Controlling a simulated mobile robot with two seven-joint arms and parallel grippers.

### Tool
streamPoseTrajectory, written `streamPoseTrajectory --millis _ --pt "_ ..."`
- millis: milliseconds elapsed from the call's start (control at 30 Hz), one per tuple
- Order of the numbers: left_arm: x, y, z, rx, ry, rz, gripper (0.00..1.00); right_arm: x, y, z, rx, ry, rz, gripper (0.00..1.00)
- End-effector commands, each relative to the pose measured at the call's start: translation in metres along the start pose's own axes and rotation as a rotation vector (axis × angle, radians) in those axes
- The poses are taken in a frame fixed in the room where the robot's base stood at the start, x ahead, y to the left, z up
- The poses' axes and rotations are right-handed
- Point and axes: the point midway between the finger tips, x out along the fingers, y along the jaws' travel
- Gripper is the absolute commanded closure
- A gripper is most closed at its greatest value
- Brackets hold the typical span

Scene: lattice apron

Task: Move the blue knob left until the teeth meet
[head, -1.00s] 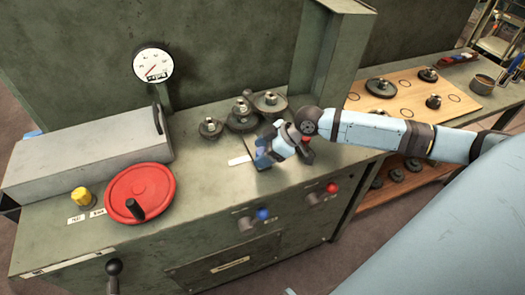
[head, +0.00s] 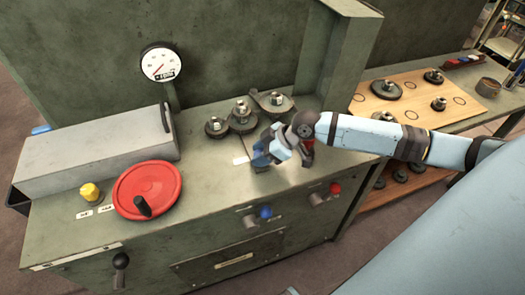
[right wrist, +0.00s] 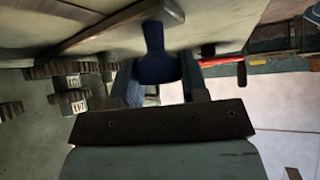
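The blue knob (right wrist: 155,68) sits between the two fingers of my right gripper (right wrist: 160,82) in the right wrist view, with a finger against each side. In the head view my right gripper (head: 262,156) is low over the machine top, at the white label strip (head: 240,160), and largely hides the knob. Behind it are the left gear (head: 217,130), the middle gear (head: 242,124) and the right gear (head: 274,108). The left and middle gears are very close; I cannot tell whether their teeth touch. My left gripper is out of view.
A red handwheel (head: 147,185) and yellow knob (head: 89,191) are left on the machine. Another blue knob (head: 265,212) and a red knob (head: 335,188) are on the front panel. A gauge (head: 161,64) stands behind. A wooden board (head: 415,105) with gears lies right.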

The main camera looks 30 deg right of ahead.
Motion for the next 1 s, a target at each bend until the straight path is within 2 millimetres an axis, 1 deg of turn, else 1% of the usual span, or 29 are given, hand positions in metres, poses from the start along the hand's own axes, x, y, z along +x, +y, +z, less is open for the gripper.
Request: streamPoseTrajectory --millis 33,67,100,367,467,567,800,1000 --pt "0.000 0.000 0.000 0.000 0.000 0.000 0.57 0.000 0.000 -0.001 -0.001 0.002 0.000 0.49" --pt "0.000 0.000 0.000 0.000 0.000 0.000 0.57 0.000 0.000 -0.001 -0.001 0.002 0.000 0.42" --pt "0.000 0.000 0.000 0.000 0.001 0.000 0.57 0.000 0.000 -0.001 -0.001 0.002 0.000 0.38" --pt "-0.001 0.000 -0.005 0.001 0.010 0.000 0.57 -0.001 0.000 0.000 0.000 0.001 0.000 0.38" --pt "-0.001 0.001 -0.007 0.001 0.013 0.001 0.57 -0.007 0.000 0.000 -0.001 0.000 0.001 0.38" --pt "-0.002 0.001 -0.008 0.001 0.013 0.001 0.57 -0.021 0.001 0.001 -0.002 -0.002 0.002 0.38" --pt "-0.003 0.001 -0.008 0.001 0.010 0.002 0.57 -0.073 0.001 0.001 -0.003 -0.004 0.002 0.38" --pt "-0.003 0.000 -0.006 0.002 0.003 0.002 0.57 -0.111 0.000 0.001 -0.002 -0.004 0.001 0.38"
